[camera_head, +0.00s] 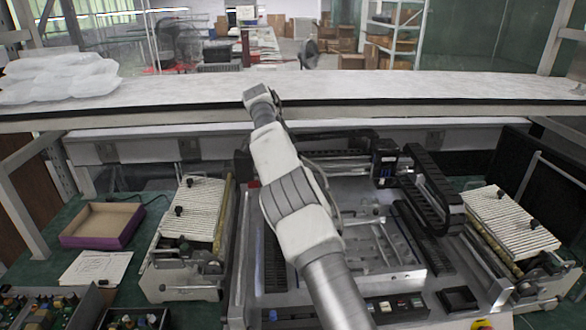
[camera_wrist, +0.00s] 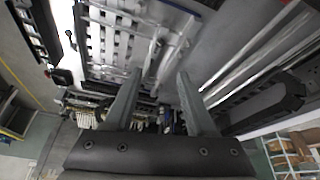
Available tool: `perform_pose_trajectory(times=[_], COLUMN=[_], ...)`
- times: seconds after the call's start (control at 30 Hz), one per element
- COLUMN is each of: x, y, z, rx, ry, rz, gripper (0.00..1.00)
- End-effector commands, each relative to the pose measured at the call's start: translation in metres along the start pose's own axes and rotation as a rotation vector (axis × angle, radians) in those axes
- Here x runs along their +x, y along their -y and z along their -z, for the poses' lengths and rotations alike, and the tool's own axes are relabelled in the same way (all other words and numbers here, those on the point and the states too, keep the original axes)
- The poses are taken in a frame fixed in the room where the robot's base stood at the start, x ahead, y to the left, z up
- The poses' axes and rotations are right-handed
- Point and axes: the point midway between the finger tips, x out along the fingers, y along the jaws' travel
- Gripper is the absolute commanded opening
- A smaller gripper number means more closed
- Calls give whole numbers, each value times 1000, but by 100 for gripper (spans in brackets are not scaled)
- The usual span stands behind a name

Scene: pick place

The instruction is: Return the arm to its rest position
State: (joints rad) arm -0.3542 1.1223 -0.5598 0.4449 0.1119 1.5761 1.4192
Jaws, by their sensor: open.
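My gripper (camera_wrist: 158,85) shows in the wrist view with its two grey fingers spread apart and nothing between them. The machine (camera_wrist: 120,45) with slats and rails lies beyond the fingertips, and no contact with it shows. In the head view my arm reaches from the bottom middle up and away over the machine (camera_head: 390,258). The arm's far end appears in front of the white shelf's front edge, and the fingers cannot be made out there.
A white shelf (camera_head: 420,88) spans the back, with a wrapped white bundle (camera_head: 60,78) at left. Ribbed-top units (camera_head: 195,210) (camera_head: 510,222) flank the machine. A purple-sided box (camera_head: 102,224), papers (camera_head: 95,268) and circuit boards (camera_head: 45,308) lie left. A black cable chain (camera_head: 432,185) stands right of the arm.

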Motion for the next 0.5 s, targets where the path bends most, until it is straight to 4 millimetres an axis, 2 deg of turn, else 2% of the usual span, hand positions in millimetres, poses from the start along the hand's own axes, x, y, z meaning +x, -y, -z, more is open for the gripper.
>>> perform_pose_trajectory(times=[0.3,0.37,0.5], x=[-1,-5,-25], y=[-1,-3,-17], z=[2,8,37], rx=[0,-3,-22], ry=[3,10,51], rz=[1,4,23], gripper=[56,56,56])
